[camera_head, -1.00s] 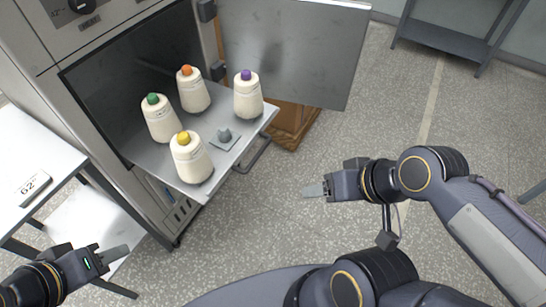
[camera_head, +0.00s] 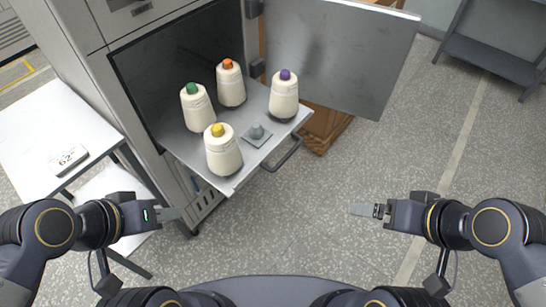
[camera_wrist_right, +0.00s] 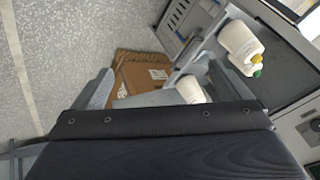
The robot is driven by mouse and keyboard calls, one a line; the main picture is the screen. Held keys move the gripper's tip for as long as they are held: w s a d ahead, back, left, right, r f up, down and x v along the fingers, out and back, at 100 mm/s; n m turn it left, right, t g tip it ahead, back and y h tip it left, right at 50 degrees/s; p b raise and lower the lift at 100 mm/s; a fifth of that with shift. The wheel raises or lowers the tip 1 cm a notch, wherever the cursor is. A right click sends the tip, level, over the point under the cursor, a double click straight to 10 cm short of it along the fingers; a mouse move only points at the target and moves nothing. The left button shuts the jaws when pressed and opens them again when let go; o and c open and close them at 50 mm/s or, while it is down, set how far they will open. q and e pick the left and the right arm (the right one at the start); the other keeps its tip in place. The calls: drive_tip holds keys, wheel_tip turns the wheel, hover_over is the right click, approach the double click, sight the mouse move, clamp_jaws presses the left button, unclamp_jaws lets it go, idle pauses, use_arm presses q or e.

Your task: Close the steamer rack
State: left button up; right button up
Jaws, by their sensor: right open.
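The steamer rack (camera_head: 255,156) is a grey metal tray pulled out of the steamer cabinet (camera_head: 150,72), with a bar handle (camera_head: 284,157) on its front edge. It carries cream cones with green (camera_head: 197,108), orange (camera_head: 230,84), purple (camera_head: 284,96) and yellow (camera_head: 222,150) tips, all upright, and a bare peg (camera_head: 257,132). My left gripper (camera_head: 172,214) is in front of the cabinet, apart from the rack; its finger gap is hidden. My right gripper (camera_head: 362,210) is apart from the rack, to the right; its spread, empty fingers show in the right wrist view (camera_wrist_right: 160,88).
The cabinet door (camera_head: 335,55) stands open right of the rack. A brown crate (camera_head: 326,127) is on the floor beneath it. A white table (camera_head: 50,120) with a "62" block (camera_head: 68,160) stands left. A grey shelf (camera_head: 490,58) is at the upper right. The floor between my grippers is clear.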

sight(268, 159)
drive_tip(key=shift+w+a+f, duration=0.1)
drive_tip(key=shift+w+f, duration=0.05)
drive_tip(key=shift+w, duration=0.1)
drive_tip(key=shift+c, duration=1.1)
drive_tip(key=w+a+f+y+b, duration=0.1)
drive_tip(key=w+a+b, duration=0.1)
drive_tip(key=w, duration=0.2)
drive_tip(key=w+a+f+m+b, duration=0.1)
drive_tip(key=w+f+b, duration=0.1)
drive_tip(key=w+b, duration=0.1)
drive_tip(key=w+a+f+m+y+b, duration=0.1)
drive_tip(key=w+a+f+b, duration=0.1)
drive_tip(key=w, duration=0.2)
drive_tip(key=shift+w+a+y+b, duration=0.3)
drive_tip(key=shift+b, duration=0.05)
drive_tip(key=c, duration=0.9)
drive_tip(key=w+a+f+m+b, duration=0.1)
drive_tip(key=w+a+f, duration=0.1)
drive_tip(key=w+f, duration=0.1)
drive_tip(key=w+a+f+m+b, duration=0.1)
drive_tip(key=w+a+f+b, duration=0.1)
drive_tip(key=w, duration=0.3)
drive_tip(key=w+a+f+m+y+b, duration=0.1)
drive_tip(key=w+a+f+m+b, duration=0.1)
drive_tip(key=w+a+f, duration=0.2)
drive_tip(key=shift+f, duration=0.4)
clamp_jaws()
drive_tip(key=b+x, duration=0.2)
drive_tip(key=x, duration=0.8)
drive_tip(key=shift+w, duration=0.2)
